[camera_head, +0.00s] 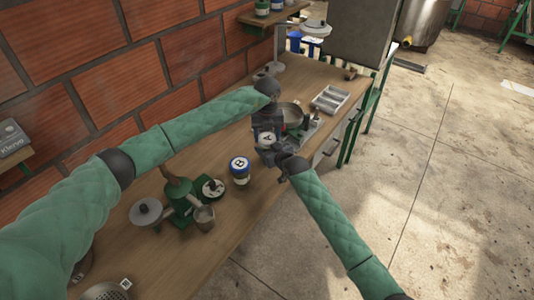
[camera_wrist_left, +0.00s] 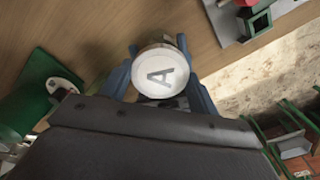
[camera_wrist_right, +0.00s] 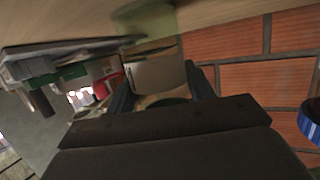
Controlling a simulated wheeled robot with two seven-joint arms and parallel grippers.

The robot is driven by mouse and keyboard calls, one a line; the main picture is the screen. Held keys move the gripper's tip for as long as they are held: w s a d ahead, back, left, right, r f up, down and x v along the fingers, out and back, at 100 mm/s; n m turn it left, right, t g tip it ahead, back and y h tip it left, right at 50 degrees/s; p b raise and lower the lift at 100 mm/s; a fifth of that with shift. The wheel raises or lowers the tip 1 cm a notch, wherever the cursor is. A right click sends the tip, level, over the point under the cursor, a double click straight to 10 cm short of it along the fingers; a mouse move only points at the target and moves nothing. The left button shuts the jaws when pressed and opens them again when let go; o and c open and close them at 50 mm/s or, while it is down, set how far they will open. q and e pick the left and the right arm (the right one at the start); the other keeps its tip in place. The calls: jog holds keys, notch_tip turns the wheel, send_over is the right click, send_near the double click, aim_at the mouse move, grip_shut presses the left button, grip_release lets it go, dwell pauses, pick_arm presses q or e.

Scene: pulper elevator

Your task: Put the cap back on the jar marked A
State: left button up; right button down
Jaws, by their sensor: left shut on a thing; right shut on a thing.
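The white cap marked A (camera_head: 267,138) faces up above the bench in the head view. In the left wrist view the round cap (camera_wrist_left: 162,72) sits between the two blue fingers of my left gripper (camera_wrist_left: 165,75), which is shut on it. My right gripper (camera_wrist_right: 160,88) is shut on a pale, smooth-sided body, the jar (camera_wrist_right: 155,73), in its wrist view. In the head view both grippers meet at the cap, right one below. The fingers hide the join, so I cannot tell whether the cap is seated.
A jar marked B (camera_head: 240,168) with a blue-rimmed lid stands close on the left. A green grinder (camera_head: 180,200) stands nearer on the wooden bench (camera_head: 225,120). The bench edge is on the right.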

pick_arm(q)
jog(key=m, duration=0.5)
jog(key=shift+m, duration=0.3)
jog(key=o, duration=1.1)
jog(key=shift+s+d, duration=0.1)
jog(key=shift+r, duration=2.3)
jog(key=shift+c, duration=0.4)
